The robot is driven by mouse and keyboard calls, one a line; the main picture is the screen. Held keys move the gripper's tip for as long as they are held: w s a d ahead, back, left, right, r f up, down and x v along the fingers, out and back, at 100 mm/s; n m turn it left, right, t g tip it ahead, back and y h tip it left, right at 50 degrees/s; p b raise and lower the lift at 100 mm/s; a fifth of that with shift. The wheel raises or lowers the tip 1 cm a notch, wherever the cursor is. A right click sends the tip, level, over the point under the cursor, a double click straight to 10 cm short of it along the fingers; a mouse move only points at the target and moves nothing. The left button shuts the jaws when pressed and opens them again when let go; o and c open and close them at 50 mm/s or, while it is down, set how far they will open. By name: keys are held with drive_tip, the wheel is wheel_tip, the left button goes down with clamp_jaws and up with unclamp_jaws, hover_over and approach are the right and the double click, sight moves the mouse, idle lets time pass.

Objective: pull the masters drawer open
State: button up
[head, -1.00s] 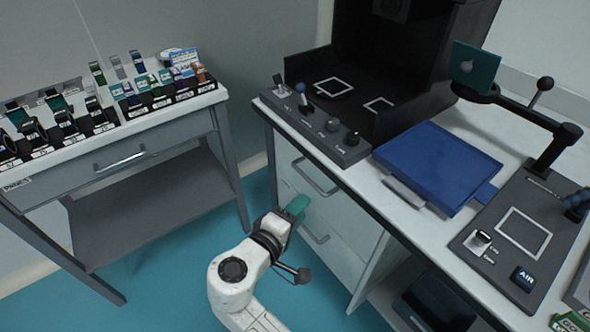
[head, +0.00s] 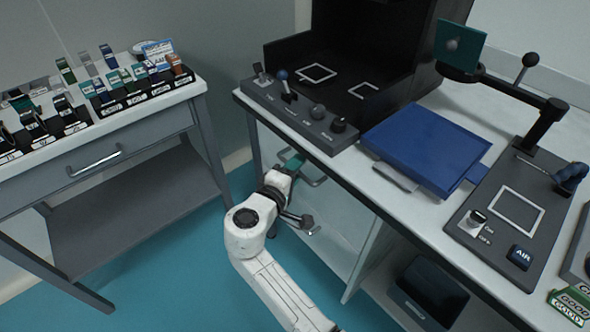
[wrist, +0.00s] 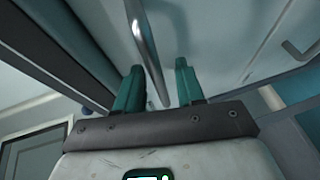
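The white bench at the right has two stacked drawers; I can read no masters label on either. The upper drawer's metal bar handle (head: 314,181) is partly covered by my gripper. My gripper (head: 292,162) is at that handle, close to the drawer front. In the wrist view my green fingers (wrist: 160,70) stand apart, and a metal bar handle (wrist: 148,45) runs through the gap between them. I cannot tell whether either finger touches it. A second handle (wrist: 298,50) shows at the right. The drawer fronts look closed.
The bench top overhangs just above my gripper, with a grey knob panel (head: 305,115) and a blue tray (head: 425,148) on it. A grey table (head: 130,140) with its own drawer handle (head: 95,160) stands at the left. Blue floor (head: 190,265) is clear between them.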

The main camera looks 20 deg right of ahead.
drive_tip(key=shift+d, duration=0.1)
drive_tip(key=shift+c, duration=0.5)
clamp_jaws()
